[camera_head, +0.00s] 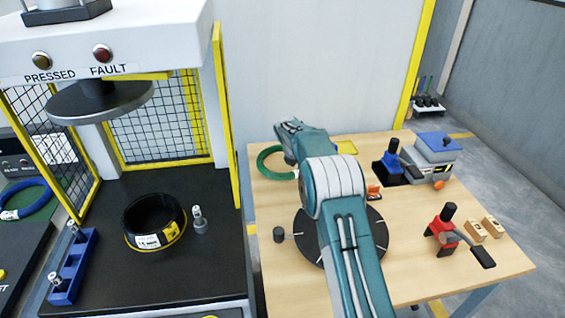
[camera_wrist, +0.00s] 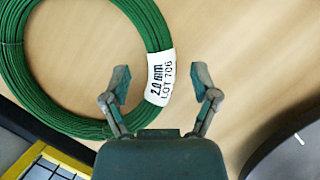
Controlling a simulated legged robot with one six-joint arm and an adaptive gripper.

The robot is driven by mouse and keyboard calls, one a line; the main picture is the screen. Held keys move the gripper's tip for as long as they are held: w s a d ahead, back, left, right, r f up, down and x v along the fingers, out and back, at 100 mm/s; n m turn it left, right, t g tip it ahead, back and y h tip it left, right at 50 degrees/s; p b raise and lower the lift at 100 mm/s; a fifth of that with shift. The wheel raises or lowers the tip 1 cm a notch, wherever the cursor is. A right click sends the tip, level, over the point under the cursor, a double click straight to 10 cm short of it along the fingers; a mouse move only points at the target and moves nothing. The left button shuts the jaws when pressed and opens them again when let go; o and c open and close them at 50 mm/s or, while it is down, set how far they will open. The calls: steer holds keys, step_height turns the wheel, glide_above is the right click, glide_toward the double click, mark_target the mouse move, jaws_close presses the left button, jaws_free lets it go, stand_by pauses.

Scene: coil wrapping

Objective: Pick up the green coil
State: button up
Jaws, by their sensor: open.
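The green coil (camera_head: 270,164) lies flat at the back left of the wooden table, partly hidden behind my arm in the head view. In the wrist view the green coil (camera_wrist: 75,118) fills the upper left, with a white label (camera_wrist: 161,77) reading "2.0 mm LOT 706" on its right side. My gripper (camera_wrist: 162,80) is open and empty, its two fingers spread on either side of the label in the picture. I cannot tell how high the fingers are above the coil. In the head view my gripper is mostly hidden behind my wrist.
A dark round disc (camera_head: 378,245) lies under my arm on the table (camera_head: 420,285). A red clamp (camera_head: 446,232), wooden blocks (camera_head: 482,228) and a blue-handled device (camera_head: 392,160) stand right. The press with a black coil (camera_head: 150,228) and yellow frame (camera_head: 226,120) is left.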

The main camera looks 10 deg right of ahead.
steer(key=shift+x, duration=0.75)
steer(key=shift+r, duration=0.1)
jaws_close()
